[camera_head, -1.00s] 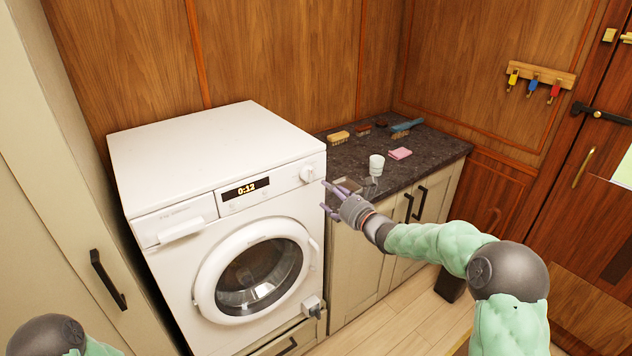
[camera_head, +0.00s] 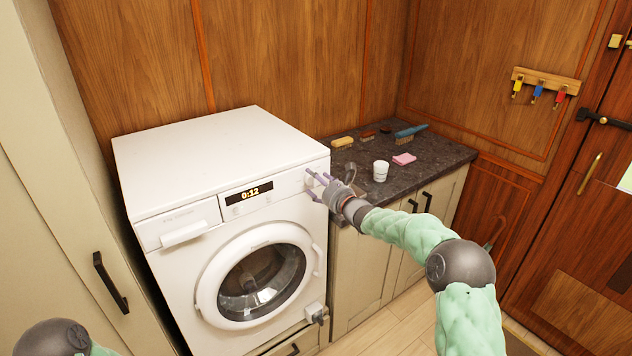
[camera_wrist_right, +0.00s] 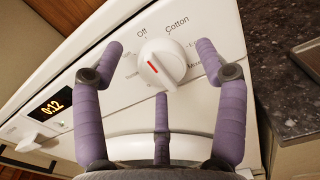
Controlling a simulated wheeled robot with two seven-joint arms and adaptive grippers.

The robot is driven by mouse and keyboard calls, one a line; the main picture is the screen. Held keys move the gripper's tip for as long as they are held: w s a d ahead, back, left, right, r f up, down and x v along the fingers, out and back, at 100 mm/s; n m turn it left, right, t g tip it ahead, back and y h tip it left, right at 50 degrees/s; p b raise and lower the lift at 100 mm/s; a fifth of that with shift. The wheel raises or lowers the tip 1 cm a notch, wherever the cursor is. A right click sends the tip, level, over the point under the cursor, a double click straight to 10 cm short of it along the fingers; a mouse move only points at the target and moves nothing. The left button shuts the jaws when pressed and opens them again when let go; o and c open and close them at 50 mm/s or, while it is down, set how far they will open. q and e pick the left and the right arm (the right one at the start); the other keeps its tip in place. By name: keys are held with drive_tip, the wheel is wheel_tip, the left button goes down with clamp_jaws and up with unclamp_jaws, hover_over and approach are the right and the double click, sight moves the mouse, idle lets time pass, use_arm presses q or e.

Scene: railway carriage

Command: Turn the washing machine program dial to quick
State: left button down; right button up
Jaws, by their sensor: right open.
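The white washing machine (camera_head: 216,170) stands against the wood wall, its display (camera_head: 248,194) reading 0:12. The white program dial (camera_wrist_right: 162,62) shows in the right wrist view, with a red mark on its left part. I read "Off" and "Cotton" above it; other labels are partly hidden by my fingers. My right gripper (camera_wrist_right: 160,75) is open, its purple fingers spread left, right and below the dial, with no clear contact. In the head view my right gripper (camera_head: 318,186) covers most of the dial. My left gripper is out of view.
A dark counter (camera_head: 440,160) right of the machine holds a white cup (camera_head: 381,171), a pink sponge (camera_head: 404,159) and several brushes. A tall cabinet (camera_head: 60,200) stands close on the left. The machine's round door (camera_head: 258,275) is shut.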

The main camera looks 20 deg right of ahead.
drive_tip(key=shift+w+a, duration=0.1)
drive_tip(key=shift+w, duration=0.2)
drive_tip(key=shift+r, duration=0.1)
drive_tip(key=c, duration=1.1)
drive_tip(key=shift+r, duration=0.1)
